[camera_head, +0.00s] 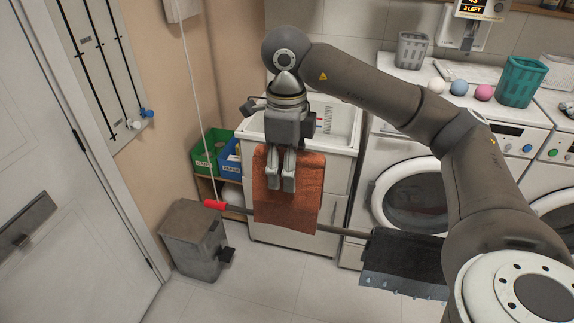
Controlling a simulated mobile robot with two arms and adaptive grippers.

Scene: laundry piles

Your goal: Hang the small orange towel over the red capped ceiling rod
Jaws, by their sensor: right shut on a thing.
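The small orange towel (302,193) is a flat, roughly square cloth near the middle of the view. My right gripper (281,186) is shut on it, with the fingers pointing down over its upper middle. The ceiling rod (342,231) has a red cap (214,205) at its left end. The towel hides a stretch of the rod, with its lower edge below the rod's line. I cannot tell whether the towel touches the rod or lies over it. My left gripper is out of view.
A dark cloth (405,256) hangs on the rod to the right, beside my right arm. Behind stand a white sink cabinet (338,140), washing machines (405,195) and a teal basket (521,80). A grey bin (193,240) stands below the red cap. The rod is bare between towel and dark cloth.

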